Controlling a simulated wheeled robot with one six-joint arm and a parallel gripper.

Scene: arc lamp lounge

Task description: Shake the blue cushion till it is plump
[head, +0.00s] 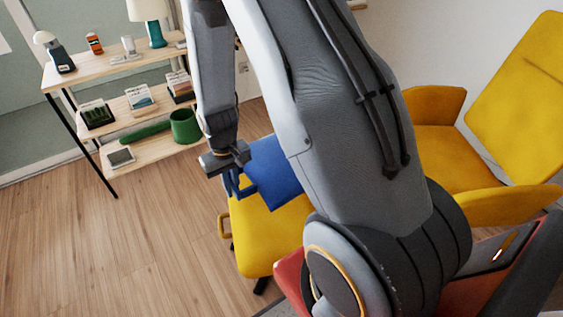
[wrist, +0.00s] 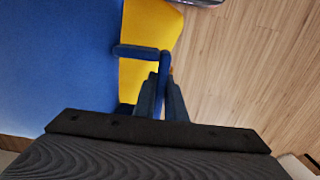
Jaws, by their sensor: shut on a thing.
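The blue cushion (head: 272,174) is in the head view, just right of my gripper (head: 232,185) and above a yellow seat (head: 268,236). My arm hides its right part. In the wrist view the cushion (wrist: 55,65) fills the left side, and a blue strap or loop at its edge runs to my gripper (wrist: 163,70). My gripper is shut on this loop. Whether the cushion touches the yellow seat cannot be told.
A yellow armchair (head: 440,140) stands at the right, partly behind my arm. A wooden shelf (head: 95,73) at the back left holds a lamp (head: 147,12), books and a green pot (head: 185,127). The wooden floor (head: 130,240) at the left is clear.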

